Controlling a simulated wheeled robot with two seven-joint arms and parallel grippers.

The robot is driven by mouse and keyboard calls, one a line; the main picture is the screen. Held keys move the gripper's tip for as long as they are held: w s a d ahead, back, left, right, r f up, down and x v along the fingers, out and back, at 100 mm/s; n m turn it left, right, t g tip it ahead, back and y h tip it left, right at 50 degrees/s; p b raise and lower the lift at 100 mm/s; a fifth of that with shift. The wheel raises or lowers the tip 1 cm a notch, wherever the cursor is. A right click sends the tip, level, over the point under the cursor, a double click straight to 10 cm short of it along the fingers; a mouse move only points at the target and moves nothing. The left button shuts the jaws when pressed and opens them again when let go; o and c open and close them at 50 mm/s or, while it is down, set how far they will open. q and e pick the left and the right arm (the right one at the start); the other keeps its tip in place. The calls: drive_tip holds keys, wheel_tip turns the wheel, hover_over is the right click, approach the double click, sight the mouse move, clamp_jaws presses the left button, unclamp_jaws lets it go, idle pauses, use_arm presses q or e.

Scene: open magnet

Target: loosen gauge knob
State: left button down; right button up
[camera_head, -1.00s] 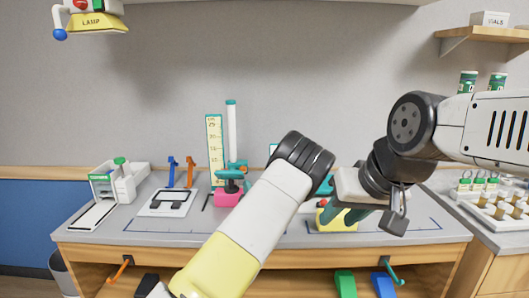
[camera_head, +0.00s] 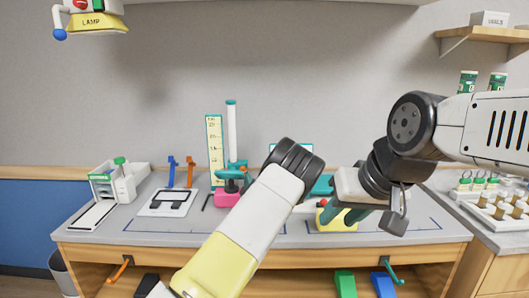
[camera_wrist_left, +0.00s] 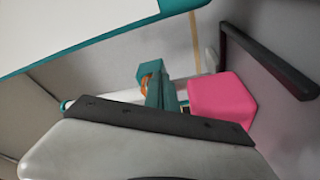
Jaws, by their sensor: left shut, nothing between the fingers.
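The gauge stand shows left of centre in the head view, with a white post (camera_head: 232,130), a yellow scale plate (camera_head: 214,148) and a pink base block (camera_head: 228,198). The pink block (camera_wrist_left: 222,100) also shows in the left wrist view. A small orange part (camera_wrist_left: 145,80), perhaps the knob, lies beside the teal fingers of my left gripper (camera_wrist_left: 154,86). That gripper is shut and empty; contact with the orange part cannot be told.
A white panel with a teal border (camera_head: 291,148) stands behind my left wrist and fills the wrist view's top left. A white tray (camera_head: 168,203), blue and orange hooks, and a white-and-green device (camera_head: 122,182) stand at left. A vial rack (camera_head: 495,205) is at right.

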use_arm(q)
drive_tip(key=shift+a+r, duration=0.1)
drive_tip(key=shift+r, duration=0.4)
idle(0.3)
drive_tip(key=shift+d+r, duration=0.3)
drive_tip(key=shift+r, duration=0.05)
drive_tip(key=shift+d+r, duration=0.15)
drive_tip(key=shift+r, duration=0.2)
idle(0.5)
drive_tip(key=v, duration=0.6)
drive_tip(key=shift+r, duration=0.25)
drive_tip(key=shift+s+a, duration=0.1)
drive_tip(key=shift+a, duration=0.1)
